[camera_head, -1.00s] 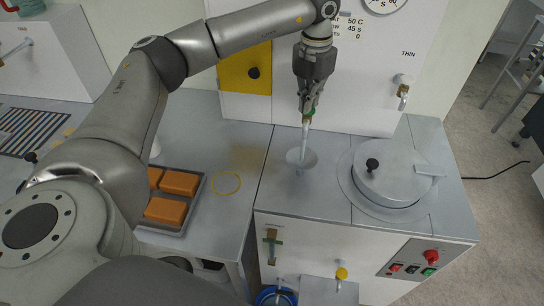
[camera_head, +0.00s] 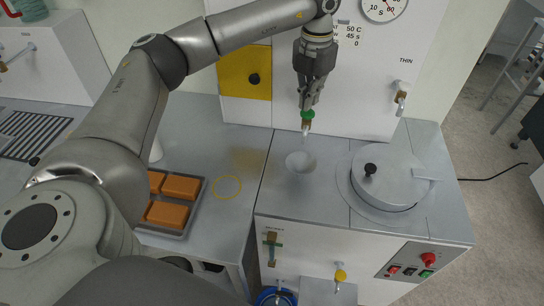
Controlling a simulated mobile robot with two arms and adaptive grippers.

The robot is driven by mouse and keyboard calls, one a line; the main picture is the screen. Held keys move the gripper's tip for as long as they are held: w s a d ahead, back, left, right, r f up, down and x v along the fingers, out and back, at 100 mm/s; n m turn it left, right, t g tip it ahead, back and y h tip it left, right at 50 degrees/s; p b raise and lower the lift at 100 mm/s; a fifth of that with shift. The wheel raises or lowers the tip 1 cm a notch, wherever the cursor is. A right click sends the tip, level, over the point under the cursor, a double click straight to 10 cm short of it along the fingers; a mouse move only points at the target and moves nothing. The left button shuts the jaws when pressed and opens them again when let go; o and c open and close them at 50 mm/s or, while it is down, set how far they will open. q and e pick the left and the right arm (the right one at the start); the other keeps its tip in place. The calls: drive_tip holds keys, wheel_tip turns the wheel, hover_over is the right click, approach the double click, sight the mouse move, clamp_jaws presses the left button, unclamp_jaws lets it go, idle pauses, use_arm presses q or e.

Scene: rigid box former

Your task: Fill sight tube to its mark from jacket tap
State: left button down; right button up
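My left gripper (camera_head: 308,104) points down just above a tap with a green handle (camera_head: 308,114) on the white panel. Its fingertips are close to the handle; whether they are closed on it is not clear. The tap's pale spout (camera_head: 304,133) hangs above a white funnel (camera_head: 301,162) in the steel bench top. No long white stream shows between spout and funnel. My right gripper is not in view.
A round lid with a black knob (camera_head: 370,169) lies right of the funnel. The tap marked THIN (camera_head: 402,96) is at right. A yellow-knobbed valve (camera_head: 341,275) and a blue container (camera_head: 275,297) are below.

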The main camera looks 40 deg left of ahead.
sight(308, 112)
use_arm(q)
wheel_tip(308, 112, up, 6)
drive_tip(key=p, duration=0.4)
drive_tip(key=shift+f, duration=0.1)
idle(0.5)
